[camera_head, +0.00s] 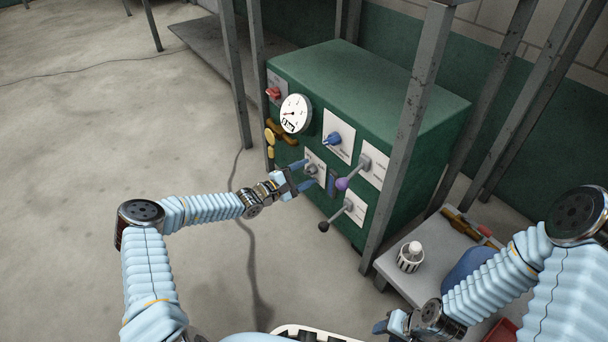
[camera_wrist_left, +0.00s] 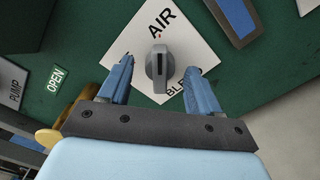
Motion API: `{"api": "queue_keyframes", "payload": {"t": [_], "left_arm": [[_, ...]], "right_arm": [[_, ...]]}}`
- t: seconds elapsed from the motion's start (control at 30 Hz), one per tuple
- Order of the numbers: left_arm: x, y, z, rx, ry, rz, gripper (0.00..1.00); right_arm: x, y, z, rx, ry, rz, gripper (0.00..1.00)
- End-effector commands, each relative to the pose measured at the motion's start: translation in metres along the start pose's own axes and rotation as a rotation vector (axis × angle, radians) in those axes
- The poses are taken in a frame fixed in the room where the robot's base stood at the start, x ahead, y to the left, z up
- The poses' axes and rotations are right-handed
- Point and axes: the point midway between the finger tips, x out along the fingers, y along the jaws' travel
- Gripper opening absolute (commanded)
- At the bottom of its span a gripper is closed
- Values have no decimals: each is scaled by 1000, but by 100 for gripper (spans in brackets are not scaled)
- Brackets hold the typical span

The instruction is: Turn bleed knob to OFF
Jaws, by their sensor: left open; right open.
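The bleed knob (camera_wrist_left: 159,70) is a dark grey knob with a raised bar on a white plate (camera_wrist_left: 180,32) lettered "AIR" and, partly hidden, "BLE". The bar stands near upright in the left wrist view, oblique to the tilted lettering. My left gripper (camera_wrist_left: 160,82) is open with its blue fingers on either side of the knob, apparently apart from it. In the head view the left gripper (camera_head: 301,176) is at the front of the green cabinet (camera_head: 375,85), by the same knob (camera_head: 312,170). My right gripper (camera_head: 388,325) is at the bottom edge, open and empty, partly cut off.
Around the knob are a round gauge (camera_head: 295,114), a blue knob (camera_head: 332,138), a purple-ended lever (camera_head: 343,183) and a black-ended lever (camera_head: 325,226). Grey rack posts (camera_head: 407,140) stand beside the cabinet.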

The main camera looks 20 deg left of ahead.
Motion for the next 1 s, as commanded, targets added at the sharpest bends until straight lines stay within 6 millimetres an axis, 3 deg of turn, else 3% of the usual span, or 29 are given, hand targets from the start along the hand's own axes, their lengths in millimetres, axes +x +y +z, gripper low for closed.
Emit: {"api": "queue_keyframes", "payload": {"t": [0.07, 0.43, 0.77, 1.0], "left_arm": [[0, 0, 0, 0, 0, 0, 63], [0, 0, 0, 0, -1, 0, 8], [0, 1, 1, -45, -2, -1, 7], [0, 1, 2, -192, -1, -2, 7]], "right_arm": [[0, 0, 0, 0, 0, 0, 43], [0, 0, 0, 0, 0, 0, 43], [-5, -2, 0, 0, -1, 0, 43], [-16, -6, 0, -1, -4, 0, 43]]}}
